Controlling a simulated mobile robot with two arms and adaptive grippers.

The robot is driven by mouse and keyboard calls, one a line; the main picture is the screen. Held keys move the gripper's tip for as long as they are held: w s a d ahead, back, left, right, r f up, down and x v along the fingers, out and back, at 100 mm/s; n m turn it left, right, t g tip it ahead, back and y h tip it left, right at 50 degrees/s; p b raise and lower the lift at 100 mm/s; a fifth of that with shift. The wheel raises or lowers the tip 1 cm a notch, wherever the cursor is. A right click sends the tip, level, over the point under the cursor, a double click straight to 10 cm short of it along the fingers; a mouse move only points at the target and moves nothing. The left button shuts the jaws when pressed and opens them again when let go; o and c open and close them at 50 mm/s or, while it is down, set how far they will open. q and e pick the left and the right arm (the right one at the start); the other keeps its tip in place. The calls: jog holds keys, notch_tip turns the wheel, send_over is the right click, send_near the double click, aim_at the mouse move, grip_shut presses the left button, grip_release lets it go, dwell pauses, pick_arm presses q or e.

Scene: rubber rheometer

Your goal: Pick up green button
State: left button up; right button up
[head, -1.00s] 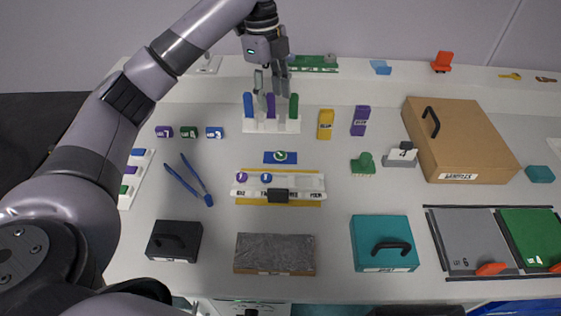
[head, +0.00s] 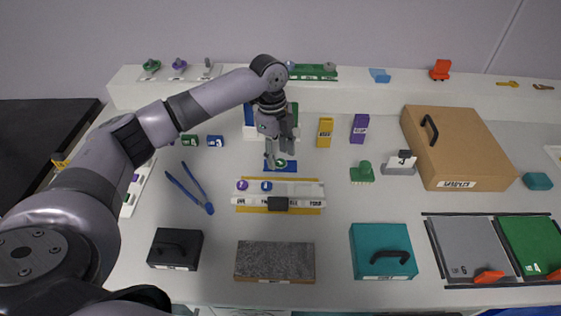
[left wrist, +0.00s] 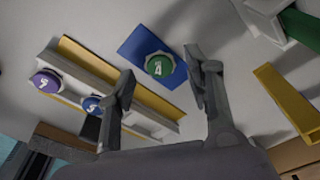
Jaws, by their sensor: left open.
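The green button (head: 281,163) is a small round disc with a white mark. It lies on a blue plate (head: 293,168) behind the white tray. My left gripper (head: 277,158) is open and empty, just above the blue plate, and partly covers it. In the left wrist view the green button (left wrist: 160,66) lies beyond and between the spread fingertips (left wrist: 160,70), apart from both. My right gripper is not seen.
A white tray (head: 300,190) with purple and blue buttons (head: 242,185) stands in front of the blue plate. A yellow box (head: 325,131) and purple box (head: 359,128) stand to the right. Blue tweezers (head: 195,188) lie to the left. Open table lies around the plate.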

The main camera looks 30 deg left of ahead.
pick_arm(q)
jog(key=shift+d+f, duration=0.1)
jog(key=shift+f, duration=0.6)
jog(key=shift+c, duration=0.4)
jog(key=c, duration=0.8)
